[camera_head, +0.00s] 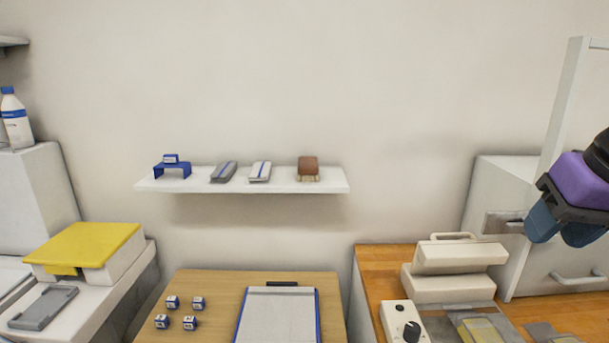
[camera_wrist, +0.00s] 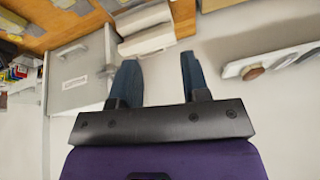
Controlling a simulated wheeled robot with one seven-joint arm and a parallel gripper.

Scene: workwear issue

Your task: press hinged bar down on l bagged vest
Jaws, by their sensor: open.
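The hinged bar (camera_head: 461,256) is a long white block with a thin handle, above a white sealer base (camera_head: 452,288) on the wooden bench at the right. How far it stands open is hard to tell. A yellow vest in a clear bag (camera_head: 482,329) lies in front of the base, cut off by the lower edge; no size mark is readable. My gripper (camera_head: 562,236) is open and empty, high at the right, apart from the bar. In the wrist view, its blue fingers (camera_wrist: 159,78) are spread, with the bar and base (camera_wrist: 146,30) beyond them.
A white control box with a black knob (camera_head: 404,322) stands left of the base. A wall shelf (camera_head: 240,185) holds small items. A clipboard (camera_head: 276,316) and several small cubes lie on the middle table. The wall space between is clear.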

